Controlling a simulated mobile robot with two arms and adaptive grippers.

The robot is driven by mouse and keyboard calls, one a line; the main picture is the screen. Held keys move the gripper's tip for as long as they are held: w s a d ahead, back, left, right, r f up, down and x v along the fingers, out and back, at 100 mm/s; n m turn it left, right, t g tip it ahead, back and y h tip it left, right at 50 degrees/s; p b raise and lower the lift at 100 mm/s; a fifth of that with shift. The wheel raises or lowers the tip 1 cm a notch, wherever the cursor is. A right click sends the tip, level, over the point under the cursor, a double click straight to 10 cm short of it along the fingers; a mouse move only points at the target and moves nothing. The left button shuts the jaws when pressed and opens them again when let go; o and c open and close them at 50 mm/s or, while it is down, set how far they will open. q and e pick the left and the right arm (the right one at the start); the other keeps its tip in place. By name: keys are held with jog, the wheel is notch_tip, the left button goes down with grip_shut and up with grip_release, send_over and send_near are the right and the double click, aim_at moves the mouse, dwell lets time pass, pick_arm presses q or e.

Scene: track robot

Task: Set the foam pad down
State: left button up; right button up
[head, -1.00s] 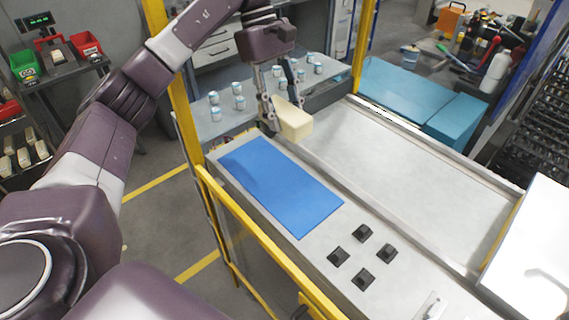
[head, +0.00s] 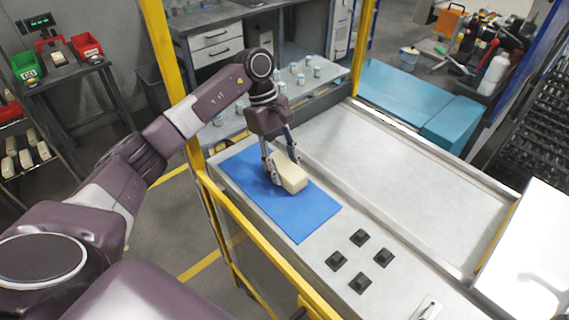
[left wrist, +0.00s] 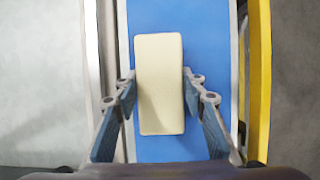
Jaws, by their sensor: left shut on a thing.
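The foam pad (head: 291,179) is a cream, rounded block. My left gripper (head: 279,170) is shut on it and points down over the blue mat (head: 305,213). In the left wrist view the foam pad (left wrist: 159,85) sits between the two fingers (left wrist: 160,100), with the blue mat (left wrist: 200,40) behind it. The pad is over the mat, low; I cannot tell whether its underside touches the mat. My right gripper is not in view.
Several black blocks (head: 360,238) stand on the bench right of the mat. A yellow rail (head: 250,240) runs along the near side. Several small cans (head: 299,79) stand on the table behind. A wide grey surface (head: 400,165) lies clear to the right.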

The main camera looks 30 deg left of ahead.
pick_arm(q)
jog(key=shift+f+b, duration=0.15)
jog(key=shift+b, duration=0.2)
jog(key=o, duration=1.2)
jog(key=shift+o, duration=0.2)
